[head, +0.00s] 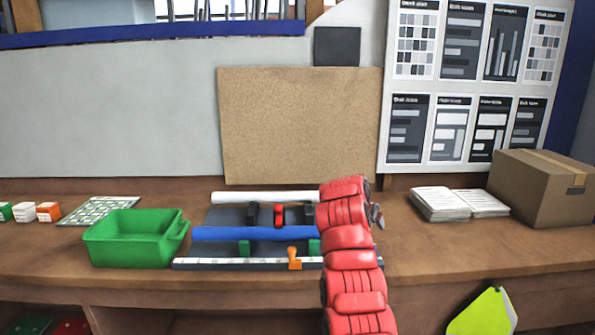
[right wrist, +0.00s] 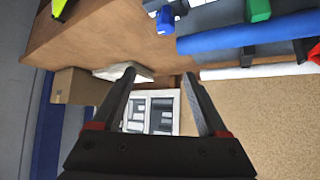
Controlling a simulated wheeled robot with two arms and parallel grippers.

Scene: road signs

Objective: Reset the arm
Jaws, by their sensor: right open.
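My right arm, red and segmented, reaches up over the workbench from the lower right in the head view. Its gripper (head: 376,215) is mostly hidden behind the arm there. In the right wrist view the right gripper (right wrist: 158,80) is open, with two dark fingers apart and nothing between them. A fixture with a blue bar (head: 250,234), a white roll (head: 262,197) and a ruler-like strip (head: 240,264) lies left of the arm. The arm covers the fixture's right end. My left gripper is not in view.
A green bin (head: 135,238) stands left of the fixture. Stacked papers (head: 455,203) and a cardboard box (head: 545,187) are at the right. A cork board (head: 295,125) and a chart panel (head: 465,80) stand behind. The bench between arm and papers is clear.

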